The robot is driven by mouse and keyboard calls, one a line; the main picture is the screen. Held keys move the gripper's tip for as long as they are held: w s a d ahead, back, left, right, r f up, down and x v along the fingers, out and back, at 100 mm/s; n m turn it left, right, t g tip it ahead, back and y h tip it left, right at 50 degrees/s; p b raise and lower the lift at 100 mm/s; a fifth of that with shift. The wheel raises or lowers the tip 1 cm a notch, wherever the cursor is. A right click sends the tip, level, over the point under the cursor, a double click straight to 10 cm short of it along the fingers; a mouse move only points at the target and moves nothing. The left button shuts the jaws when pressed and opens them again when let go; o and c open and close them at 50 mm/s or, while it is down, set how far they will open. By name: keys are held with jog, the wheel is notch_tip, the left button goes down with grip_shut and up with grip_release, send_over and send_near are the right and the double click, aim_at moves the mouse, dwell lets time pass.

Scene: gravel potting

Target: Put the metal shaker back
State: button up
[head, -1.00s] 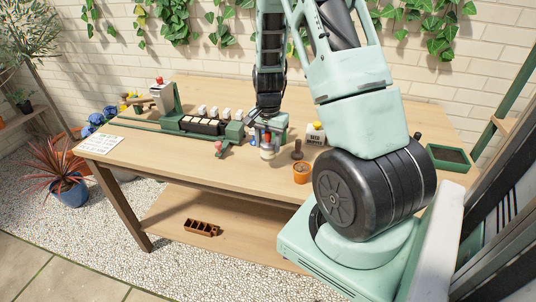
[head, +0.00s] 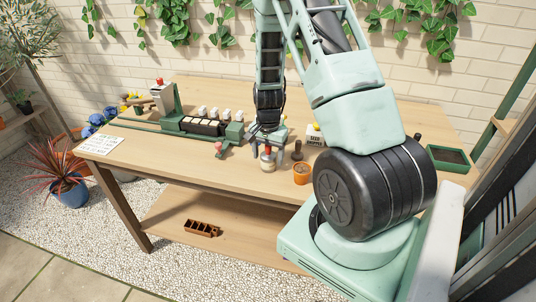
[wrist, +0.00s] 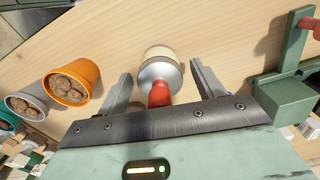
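A shaker with a red knob, a metal band and a cream end (head: 268,162) is on the tabletop near its front edge, left of the orange pot. In the wrist view, the shaker (wrist: 160,70) lies between the fingers of my gripper (wrist: 162,88), its red knob towards the palm. My gripper (head: 266,148) is low over the table in the head view. Its fingers are spread, with a visible gap on each side of the shaker. Whether the shaker's base touches the wood is hard to tell.
An orange pot with brown pellets (wrist: 73,82) and a grey pot (wrist: 25,106) are close beside the gripper. A green stand (wrist: 285,98) is on the other side. The front tabletop at left is clear (head: 180,160).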

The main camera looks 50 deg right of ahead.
notch_tip(320, 180, up, 12)
jog(key=shift+r+b, duration=0.2)
jog(key=shift+b, duration=0.15)
jog(key=a+r+n, duration=0.2)
jog(key=a+n, duration=0.2)
jog(key=a, duration=0.5)
jog(key=a+r+n+y, duration=0.1)
jog(key=a+r+n, duration=0.15)
jog(key=a, duration=0.65)
jog(key=a+r+n, duration=0.1)
jog(key=a+n, duration=0.4)
jog(key=a, duration=0.4)
jog(key=s+a+r+n, duration=0.2)
jog(key=s+a+n, duration=0.9)
jog(key=s, duration=0.6)
jog(key=shift+a, duration=1.25)
jog(key=shift+r+n, duration=0.1)
jog(key=shift+n, duration=0.15)
